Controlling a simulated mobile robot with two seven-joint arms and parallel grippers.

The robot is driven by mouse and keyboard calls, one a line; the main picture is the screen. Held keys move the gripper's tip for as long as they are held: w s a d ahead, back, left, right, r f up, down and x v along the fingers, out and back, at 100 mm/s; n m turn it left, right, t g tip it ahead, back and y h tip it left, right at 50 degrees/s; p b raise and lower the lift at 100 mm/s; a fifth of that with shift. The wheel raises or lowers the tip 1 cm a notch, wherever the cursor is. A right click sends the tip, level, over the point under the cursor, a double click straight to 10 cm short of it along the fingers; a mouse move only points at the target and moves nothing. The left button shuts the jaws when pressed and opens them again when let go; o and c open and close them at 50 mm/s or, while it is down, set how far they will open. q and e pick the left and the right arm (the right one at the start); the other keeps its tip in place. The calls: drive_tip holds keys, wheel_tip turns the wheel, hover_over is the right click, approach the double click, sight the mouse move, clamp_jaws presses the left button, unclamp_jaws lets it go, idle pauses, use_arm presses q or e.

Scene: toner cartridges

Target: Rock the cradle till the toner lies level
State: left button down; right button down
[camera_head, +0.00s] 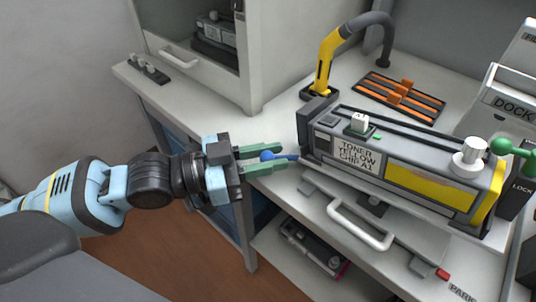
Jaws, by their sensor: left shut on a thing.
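A long grey toner cartridge (343,140) labelled TONER YELLOW lies on the counter at right. Its front window shows yellow toner (428,187); I cannot tell for sure whether the toner's surface is level. The cradle under it is mostly hidden. A blue ball-ended handle (291,157) sticks out from its left end. My left gripper (265,159), with green fingers, is shut on this handle at the ball, just left of the cartridge. My right gripper is out of view.
A curved yellow and grey nozzle (325,62) stands behind the cartridge. An orange slider panel (400,94) lies behind it. A green knob (502,146) and a dock unit (508,100) are at right. A white drawer handle (358,226) juts out below the counter.

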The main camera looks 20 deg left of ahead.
use_arm(q)
drive_tip(key=shift+r, duration=0.1)
drive_tip(key=shift+r+p, duration=0.2)
drive_tip(key=shift+p, duration=0.2)
wheel_tip(320, 180, up, 2)
drive_tip(key=p, duration=0.2)
drive_tip(key=m+p, duration=0.1)
drive_tip(key=p, duration=0.1)
drive_tip(key=shift+r+y, duration=0.25)
drive_tip(key=shift+y, duration=0.05)
drive_tip(key=shift+r+m+y+p, duration=0.3)
drive_tip(key=shift+r+m+p, duration=0.1)
drive_tip(key=shift+p, duration=0.2)
drive_tip(key=shift+f, duration=0.2)
drive_tip(key=c, duration=1.2)
unclamp_jaws()
drive_tip(key=shift+c, duration=0.2)
